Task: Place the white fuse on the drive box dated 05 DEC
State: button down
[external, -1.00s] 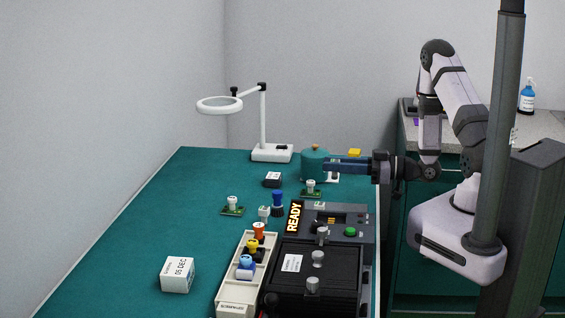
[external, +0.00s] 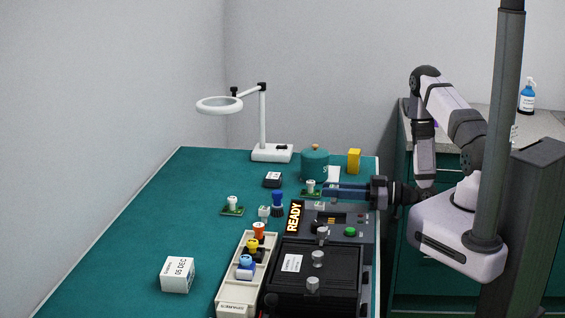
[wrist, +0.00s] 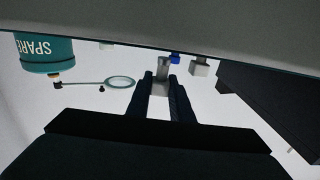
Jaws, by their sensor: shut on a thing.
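The white box dated 05 DEC (external: 178,275) sits at the front left of the green table, its date on the side face. My gripper (external: 322,189) reaches in from the right, low over the table. It is shut on a white fuse (external: 311,184) at a small green board. The fuse also shows as a pale cylinder with a square base (wrist: 160,88) between the fingers (wrist: 160,97) in the wrist view. Whether it still touches the board is hard to tell. Another white fuse (external: 232,202) stands on a second green board to the left.
A dark READY console (external: 365,218) and black rack (external: 320,285) lie near the gripper. A cream tray (external: 235,296) holds coloured fuses. A blue fuse (external: 277,199), teal SPARE pot (external: 315,166), yellow block (external: 354,161) and magnifier lamp (external: 272,153) stand around.

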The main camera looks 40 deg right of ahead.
jog(key=shift+f, duration=1.1)
jog(key=shift+f, duration=0.2)
jog(key=c, duration=1.6)
grip_release()
jog(key=shift+o, duration=0.2)
jog(key=shift+r, duration=0.1)
